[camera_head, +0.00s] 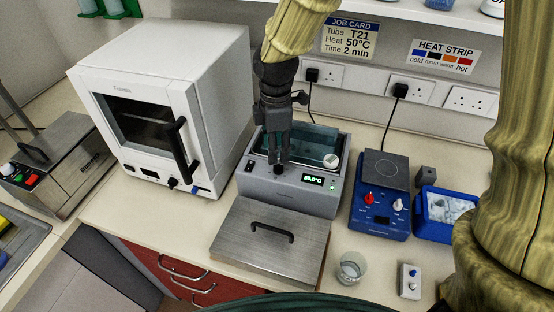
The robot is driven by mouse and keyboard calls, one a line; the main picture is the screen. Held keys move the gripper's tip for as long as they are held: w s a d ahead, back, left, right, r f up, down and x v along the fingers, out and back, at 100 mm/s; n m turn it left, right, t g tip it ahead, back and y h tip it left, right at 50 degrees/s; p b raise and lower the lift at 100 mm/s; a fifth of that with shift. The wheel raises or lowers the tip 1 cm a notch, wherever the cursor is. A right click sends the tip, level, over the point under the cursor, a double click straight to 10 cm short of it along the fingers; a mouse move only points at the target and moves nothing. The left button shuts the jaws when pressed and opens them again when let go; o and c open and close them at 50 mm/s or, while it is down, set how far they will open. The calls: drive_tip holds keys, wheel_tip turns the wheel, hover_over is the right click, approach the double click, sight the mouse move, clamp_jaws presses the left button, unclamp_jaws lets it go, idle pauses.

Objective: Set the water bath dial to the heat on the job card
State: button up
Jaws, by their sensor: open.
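The water bath (256,190) is a grey box with teal water in its open tank, in the middle of the bench. Its black dial (278,170) is on the front panel, left of a small display (313,180) with green digits, which are too small to read surely. My gripper (277,158) points down over the bath's front edge, with its fingertips at or just above the dial. It is open; whether it touches the dial I cannot tell. The job card (349,38) on the back wall reads Tube T21, Heat 50°C, Time 2 min.
A metal lid (240,240) with a black handle lies in front of the bath. A white oven (185,60) stands to the left. A blue hotplate (368,222), a blue ice tray (431,238) and a glass beaker (351,268) are to the right. A heat strip sign (444,57) hangs behind.

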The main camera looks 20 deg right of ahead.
sight(277, 166)
drive_tip(key=shift+s+f+p, duration=0.15)
drive_tip(key=shift+f+p, duration=0.55)
drive_tip(key=shift+f, duration=2.25)
drive_tip(key=shift+d, duration=0.1)
clamp_jaws()
